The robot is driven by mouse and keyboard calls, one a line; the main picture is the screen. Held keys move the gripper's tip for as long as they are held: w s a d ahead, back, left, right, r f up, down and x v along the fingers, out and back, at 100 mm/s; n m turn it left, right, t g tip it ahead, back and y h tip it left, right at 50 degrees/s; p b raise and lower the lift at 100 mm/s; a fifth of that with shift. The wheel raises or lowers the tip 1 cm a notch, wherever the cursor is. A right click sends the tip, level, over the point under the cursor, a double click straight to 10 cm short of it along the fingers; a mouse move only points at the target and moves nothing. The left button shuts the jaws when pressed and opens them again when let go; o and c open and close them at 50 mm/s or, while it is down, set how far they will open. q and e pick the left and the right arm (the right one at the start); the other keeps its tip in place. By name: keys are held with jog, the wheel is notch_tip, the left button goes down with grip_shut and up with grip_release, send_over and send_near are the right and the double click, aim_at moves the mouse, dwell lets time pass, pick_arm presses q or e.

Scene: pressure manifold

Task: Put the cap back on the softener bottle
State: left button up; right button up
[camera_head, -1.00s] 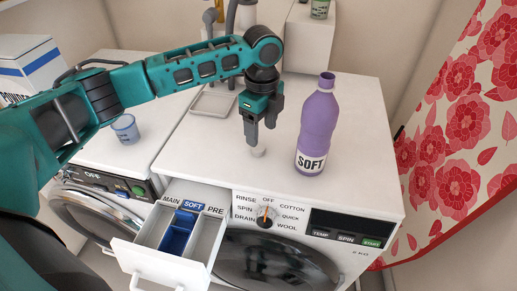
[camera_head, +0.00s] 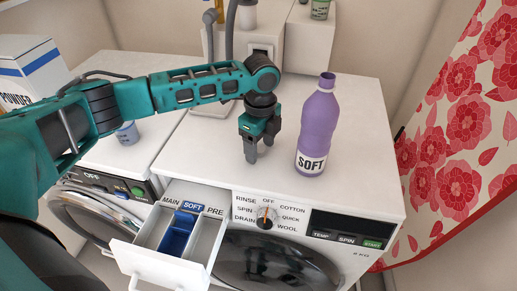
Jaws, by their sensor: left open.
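The purple softener bottle (camera_head: 317,125) stands upright on the washing machine top, with a "SOFT" label and an uncapped mouth. My left gripper (camera_head: 258,153) points down just left of the bottle, apart from it. Its fingertips are low, close to the white top, and it is open. The small white cap is not visible now; in the earlier frame it stood on the top just below this gripper, so the fingers likely hide it. My right gripper is not in view.
The washing machine top (camera_head: 365,165) is clear right of the bottle. The detergent drawer (camera_head: 207,240) is pulled out at the front. A powder box (camera_head: 28,62) and a flowered curtain (camera_head: 462,130) flank the area.

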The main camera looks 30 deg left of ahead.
aim_at(261, 149)
pick_arm(q)
jog(key=c, duration=1.1)
notch_tip(261, 149, up, 20)
jog(key=p, duration=0.2)
